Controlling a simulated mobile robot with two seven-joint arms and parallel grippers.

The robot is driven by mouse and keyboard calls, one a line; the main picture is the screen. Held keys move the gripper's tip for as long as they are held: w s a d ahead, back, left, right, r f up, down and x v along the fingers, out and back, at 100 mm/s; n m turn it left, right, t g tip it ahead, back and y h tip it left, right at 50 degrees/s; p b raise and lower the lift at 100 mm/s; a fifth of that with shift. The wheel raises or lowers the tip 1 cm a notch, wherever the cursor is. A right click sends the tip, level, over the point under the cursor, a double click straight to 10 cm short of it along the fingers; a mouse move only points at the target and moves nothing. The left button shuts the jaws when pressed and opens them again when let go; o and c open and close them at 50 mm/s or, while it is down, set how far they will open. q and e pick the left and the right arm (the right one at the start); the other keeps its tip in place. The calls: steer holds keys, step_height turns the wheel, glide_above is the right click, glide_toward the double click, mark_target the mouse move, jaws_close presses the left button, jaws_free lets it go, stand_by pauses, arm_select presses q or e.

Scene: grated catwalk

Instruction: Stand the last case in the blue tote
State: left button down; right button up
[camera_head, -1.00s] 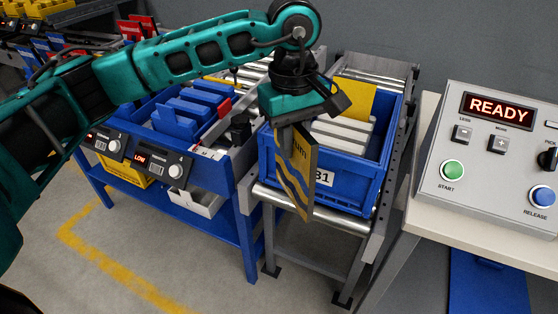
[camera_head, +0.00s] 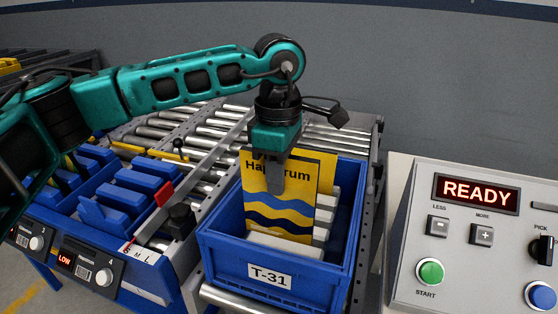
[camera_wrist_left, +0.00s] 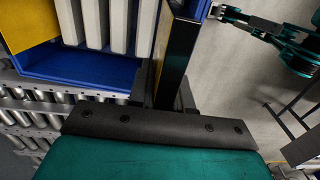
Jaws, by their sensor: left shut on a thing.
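My left gripper (camera_head: 276,188) is shut on the upper part of a yellow case (camera_head: 262,205) with dark blue and pale waves. The case hangs upright over the blue tote (camera_head: 215,250) labelled T-31, its face toward the head camera. I cannot tell how far down it reaches. Another yellow case (camera_head: 328,172) stands behind it, and pale dividers (camera_head: 322,232) show in the tote. In the left wrist view the held case (camera_wrist_left: 176,62) is edge-on, right of the dividers (camera_wrist_left: 119,25). My right gripper (camera_wrist_left: 230,13) shows small there; its jaws are unclear.
A control panel (camera_head: 400,270) reading READY stands at the right. A rack with blue bins (camera_head: 100,215) is left of the tote. Roller conveyor (camera_head: 205,135) lies behind. The wall (camera_head: 440,80) closes the back.

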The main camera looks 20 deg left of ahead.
arm_select(q)
steer(key=shift+s+f+b, duration=0.15)
steer(key=shift+f+b, duration=1.25)
steer(key=shift+f, duration=1.15)
arm_select(e)
steer(key=shift+s+a+f, duration=0.1)
steer(key=shift+a+f, duration=0.5)
steer(key=shift+f, duration=0.25)
steer(key=shift+s+d+f, duration=0.1)
steer(key=shift+f, duration=0.25)
